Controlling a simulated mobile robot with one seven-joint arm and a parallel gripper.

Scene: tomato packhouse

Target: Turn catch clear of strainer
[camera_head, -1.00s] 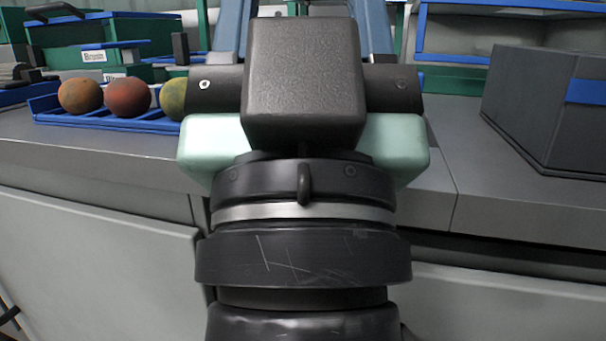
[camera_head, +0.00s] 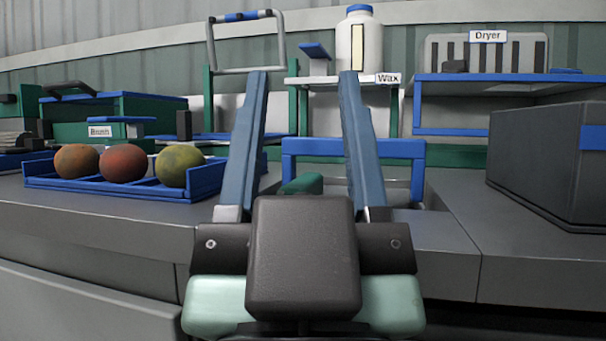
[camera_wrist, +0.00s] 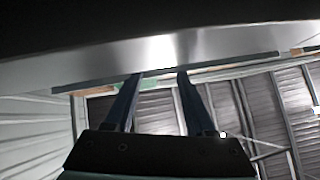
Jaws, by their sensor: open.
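My gripper (camera_head: 302,78) is open and empty, its two long blue fingers pointing away over the bench. It also shows in the wrist view (camera_wrist: 158,75), with the fingers apart. Between the fingers in the head view, a blue frame (camera_head: 410,150) stands around a pale recess at the back of the bench. A small green block (camera_head: 303,184) lies in front of it, partly hidden by my gripper. I cannot tell for sure which parts are the strainer and its catch. The wrist view shows mostly a pale surface and the roof.
A blue tray (camera_head: 105,189) with three round fruits stands at left, near green boxes (camera_head: 150,106). A dark box (camera_head: 548,165) stands at right. Behind are a white jar (camera_head: 372,45) by a "Wax" label and a "Dryer" rack (camera_head: 440,52). Bare bench (camera_head: 440,243) lies right of my gripper.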

